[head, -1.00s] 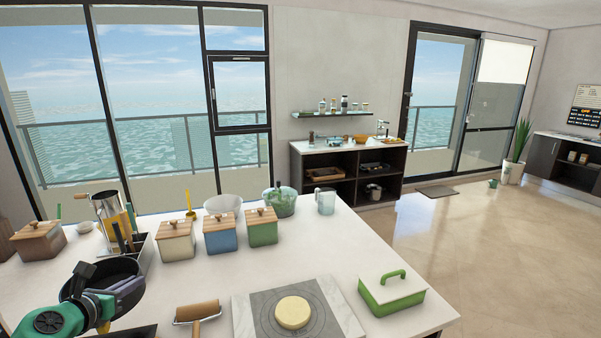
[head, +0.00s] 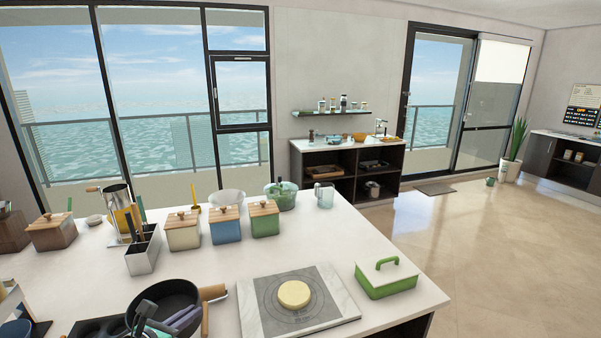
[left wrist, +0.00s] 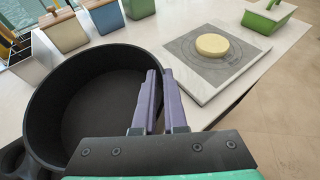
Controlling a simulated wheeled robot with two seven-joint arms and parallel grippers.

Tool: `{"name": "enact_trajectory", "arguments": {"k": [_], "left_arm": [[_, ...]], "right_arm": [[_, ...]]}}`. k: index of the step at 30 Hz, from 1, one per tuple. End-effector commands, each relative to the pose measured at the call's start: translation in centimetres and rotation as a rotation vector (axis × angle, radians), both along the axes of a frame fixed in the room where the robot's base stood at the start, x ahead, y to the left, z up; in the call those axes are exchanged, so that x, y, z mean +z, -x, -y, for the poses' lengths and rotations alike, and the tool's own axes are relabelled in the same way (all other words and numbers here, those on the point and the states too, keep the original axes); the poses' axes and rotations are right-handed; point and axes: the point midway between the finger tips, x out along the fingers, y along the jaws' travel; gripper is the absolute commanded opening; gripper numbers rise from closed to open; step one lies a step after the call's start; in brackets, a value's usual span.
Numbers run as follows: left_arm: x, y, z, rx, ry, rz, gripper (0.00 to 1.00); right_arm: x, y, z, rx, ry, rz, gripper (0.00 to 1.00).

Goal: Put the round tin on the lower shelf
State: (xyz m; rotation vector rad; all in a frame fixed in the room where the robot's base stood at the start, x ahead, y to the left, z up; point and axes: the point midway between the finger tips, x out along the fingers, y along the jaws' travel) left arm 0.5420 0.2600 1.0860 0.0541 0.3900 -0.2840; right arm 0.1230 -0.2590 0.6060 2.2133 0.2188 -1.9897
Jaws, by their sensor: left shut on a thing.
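The round tin, black and open-topped, shows in the head view (head: 165,296) at the front of the white counter and fills the left of the left wrist view (left wrist: 95,105). It looks empty. My left gripper (head: 184,317) is shut on the tin's right-hand wall, one purple finger inside and one outside, as the left wrist view (left wrist: 161,82) shows. The tin overlaps a wooden rolling pin (head: 213,292) in the picture; the height of the tin above the counter is hard to tell. My right gripper is out of view. I cannot tell which shelf is the lower shelf.
A marble board (head: 255,312) with a yellow round (head: 294,295) lies to the right, then a green lidded dish (head: 386,279). Behind the tin stand a grey utensil holder (head: 142,255) and several lidded boxes. A dark tray (head: 92,328) is at the front left. A cabinet (head: 345,172) stands far back.

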Motion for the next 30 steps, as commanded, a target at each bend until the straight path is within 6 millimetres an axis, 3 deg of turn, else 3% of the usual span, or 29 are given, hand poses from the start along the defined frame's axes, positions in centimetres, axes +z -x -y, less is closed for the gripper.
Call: {"name": "enact_trajectory", "arguments": {"k": [3,9,14,22,30], "left_arm": [[-1.7,1.6,4.8,-0.073,0.008,0.0,0.0],[-3.5,5.3,12.2,-0.159,0.01,0.0,0.0],[-3.8,8.6,16.3,-0.156,0.012,-0.004,0.0],[-3.7,11.5,16.7,-0.046,0.006,-0.006,0.0],[-4.3,14.1,13.5,0.13,0.002,-0.005,0.0]], "right_arm": [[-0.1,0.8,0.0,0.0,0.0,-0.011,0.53],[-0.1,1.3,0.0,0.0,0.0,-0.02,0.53],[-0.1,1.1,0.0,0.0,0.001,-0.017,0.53],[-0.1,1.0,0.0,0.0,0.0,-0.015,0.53],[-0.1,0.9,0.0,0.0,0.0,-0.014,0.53]]}}
